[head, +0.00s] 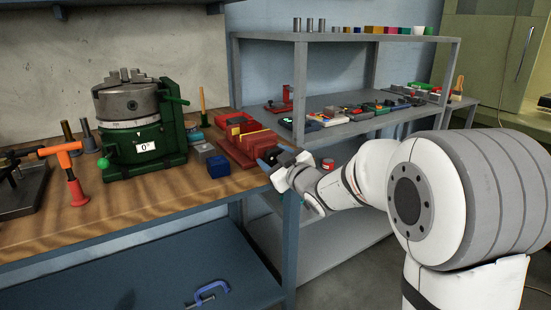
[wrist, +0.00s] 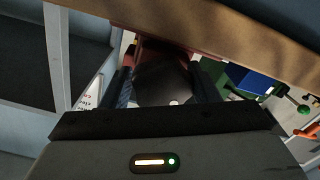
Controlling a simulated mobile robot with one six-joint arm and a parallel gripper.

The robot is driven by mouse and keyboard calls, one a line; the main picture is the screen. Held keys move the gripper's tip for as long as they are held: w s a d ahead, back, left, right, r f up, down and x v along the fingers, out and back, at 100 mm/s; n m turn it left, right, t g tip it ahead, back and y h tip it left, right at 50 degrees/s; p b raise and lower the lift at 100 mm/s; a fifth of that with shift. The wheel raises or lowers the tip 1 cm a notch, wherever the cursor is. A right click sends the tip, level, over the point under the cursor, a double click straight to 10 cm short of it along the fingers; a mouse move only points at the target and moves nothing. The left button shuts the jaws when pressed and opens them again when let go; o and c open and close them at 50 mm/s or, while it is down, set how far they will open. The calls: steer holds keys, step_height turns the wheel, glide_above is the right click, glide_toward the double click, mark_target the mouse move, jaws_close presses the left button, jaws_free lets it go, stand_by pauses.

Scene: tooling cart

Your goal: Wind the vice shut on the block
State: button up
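I cannot tell whether this strip is the block. My gripper (head: 271,158) is at the vice's near right end, by the bench edge. In the wrist view the gripper (wrist: 163,90) has its fingers apart, on either side of a dark rounded part (wrist: 163,82) in front of the red vice body (wrist: 155,52). I cannot tell whether the fingers touch it. The vice handle is not clearly seen.
A blue cube (head: 218,166) and a grey block (head: 205,150) stand left of the vice. A green rotary table (head: 146,150) and an orange-handled tool (head: 72,170) are farther left. A grey shelf unit (head: 345,101) with small parts stands behind right.

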steer(key=shift+o, duration=1.4)
steer(key=v, duration=0.7)
steer(key=shift+s+d+p, duration=0.2)
steer(key=shift+s+p, duration=0.15)
steer(key=shift+p, duration=0.1)
